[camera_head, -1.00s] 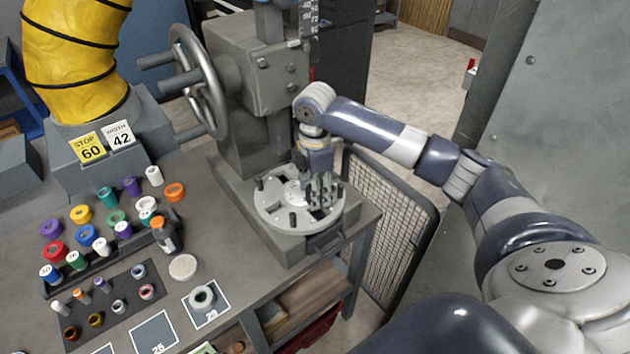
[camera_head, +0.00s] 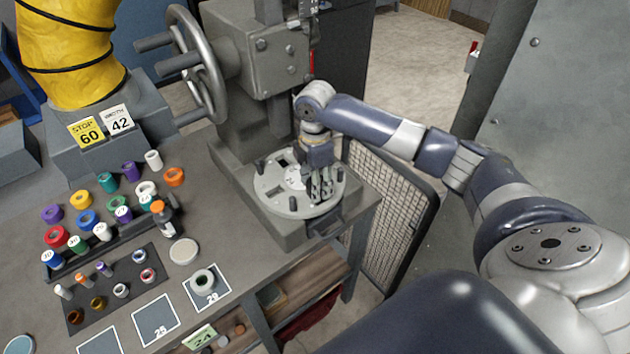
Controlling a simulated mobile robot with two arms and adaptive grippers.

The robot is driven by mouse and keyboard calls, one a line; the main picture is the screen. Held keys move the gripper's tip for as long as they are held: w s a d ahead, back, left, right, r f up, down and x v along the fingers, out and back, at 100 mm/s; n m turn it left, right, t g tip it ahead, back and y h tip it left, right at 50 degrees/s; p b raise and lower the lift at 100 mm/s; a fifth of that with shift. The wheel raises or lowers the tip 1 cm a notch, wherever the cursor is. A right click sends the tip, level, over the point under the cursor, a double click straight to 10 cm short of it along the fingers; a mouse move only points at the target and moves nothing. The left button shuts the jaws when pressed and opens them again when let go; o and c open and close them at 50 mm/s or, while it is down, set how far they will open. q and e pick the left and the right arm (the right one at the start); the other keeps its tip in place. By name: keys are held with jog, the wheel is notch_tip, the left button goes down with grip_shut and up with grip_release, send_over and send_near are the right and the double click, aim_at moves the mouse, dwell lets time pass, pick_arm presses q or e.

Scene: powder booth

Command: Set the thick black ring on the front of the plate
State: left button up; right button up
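The round grey plate (camera_head: 268,190) sits on the base of the press, with short black pegs and dark square openings in its top. My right gripper (camera_head: 321,194) points down over the right front part of the plate, its fingers close to the surface. The fingers are small and overlap in view, so I cannot tell whether they are open, shut or holding something. My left gripper is not in view.
Coloured spools (camera_head: 86,219) crowd the bench on the left. A mesh panel (camera_head: 392,222) stands right of the press.

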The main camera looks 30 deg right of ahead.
jog(key=shift+f, duration=0.8)
jog(key=o, duration=1.3)
notch_tip(320, 180, up, 12)
